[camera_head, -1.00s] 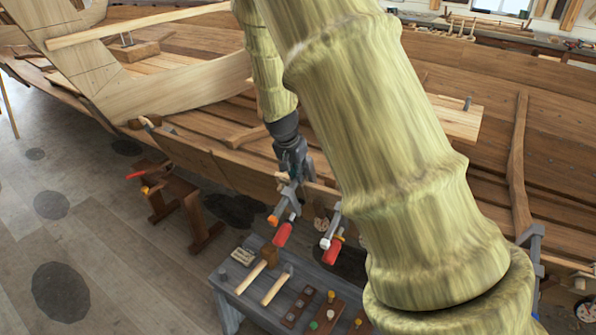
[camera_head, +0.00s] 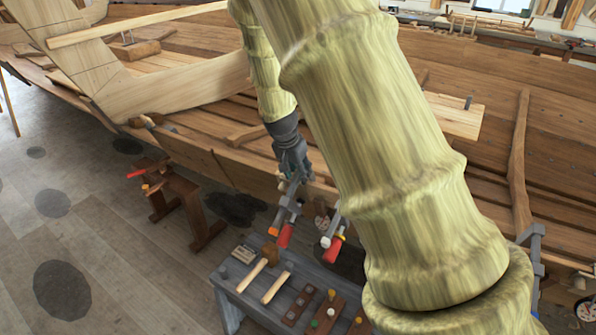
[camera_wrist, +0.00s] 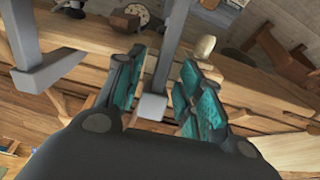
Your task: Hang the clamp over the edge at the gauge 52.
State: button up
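A grey bar clamp (camera_head: 284,213) with a red handle and an orange tip hangs tilted below my gripper (camera_head: 294,180), near the hull's edge. Finger contact is hard to see. A second red-handled clamp (camera_head: 331,232) is just to the right, at the hull edge (camera_head: 235,163). A grey bar with a block (camera_wrist: 48,73) shows left in the wrist view; I cannot tell which clamp it belongs to. No number 52 is legible.
A grey bench (camera_head: 240,285) below holds a mallet (camera_head: 262,265) and small tools. A brown sawhorse (camera_head: 182,190) stands to its left on the floor. My arm hides much of the hull's middle.

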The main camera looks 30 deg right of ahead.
jog(key=v, duration=1.2)
jog(key=shift+d, duration=0.1)
dwell(0.4)
